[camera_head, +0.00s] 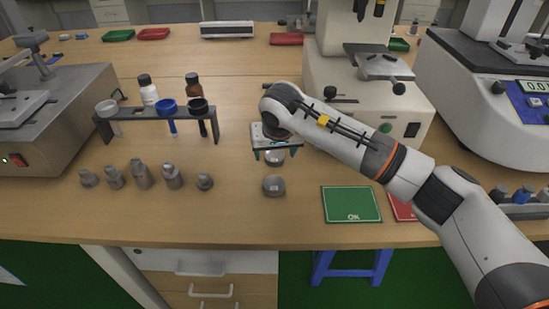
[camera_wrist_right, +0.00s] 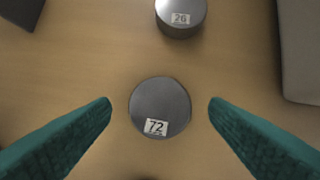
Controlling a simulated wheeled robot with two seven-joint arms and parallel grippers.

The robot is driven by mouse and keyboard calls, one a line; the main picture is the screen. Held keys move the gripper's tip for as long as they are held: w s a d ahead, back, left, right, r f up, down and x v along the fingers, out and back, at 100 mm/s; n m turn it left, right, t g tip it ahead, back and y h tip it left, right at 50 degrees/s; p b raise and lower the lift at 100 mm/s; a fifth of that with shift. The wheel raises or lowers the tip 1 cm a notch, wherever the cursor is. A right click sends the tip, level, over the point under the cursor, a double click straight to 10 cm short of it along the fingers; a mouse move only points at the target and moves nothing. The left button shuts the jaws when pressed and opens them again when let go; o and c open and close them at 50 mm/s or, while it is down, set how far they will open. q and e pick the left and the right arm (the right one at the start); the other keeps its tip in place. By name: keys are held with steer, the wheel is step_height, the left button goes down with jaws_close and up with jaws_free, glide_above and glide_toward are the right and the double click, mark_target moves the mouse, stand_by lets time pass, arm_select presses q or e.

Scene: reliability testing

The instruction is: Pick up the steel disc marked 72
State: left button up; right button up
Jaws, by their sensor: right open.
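The steel disc marked 72 (camera_wrist_right: 160,106) is a round grey disc lying flat on the wooden table, with a white label. In the head view it appears to be the nearer disc (camera_head: 273,185), below my right gripper in the picture; its number is not legible there. My right gripper (camera_head: 274,155) is open and empty, pointing down. In the right wrist view its teal fingers (camera_wrist_right: 160,108) stand on either side of the disc, apart from it. A second disc marked 26 (camera_wrist_right: 181,17) lies farther back; it shows partly behind the fingers (camera_head: 274,158). My left gripper is not in view.
Several metal weights (camera_head: 141,175) stand to the left, in front of a rack (camera_head: 160,116). A green mat (camera_head: 351,204) and a partly hidden red mat (camera_head: 402,207) lie right. A white machine (camera_head: 325,85) stands behind.

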steer(key=shift+w+f, duration=0.2)
steer(key=shift+f, duration=0.3)
steer(key=shift+r, duration=0.1)
steer(key=c, duration=1.3)
steer(key=shift+o, duration=0.2)
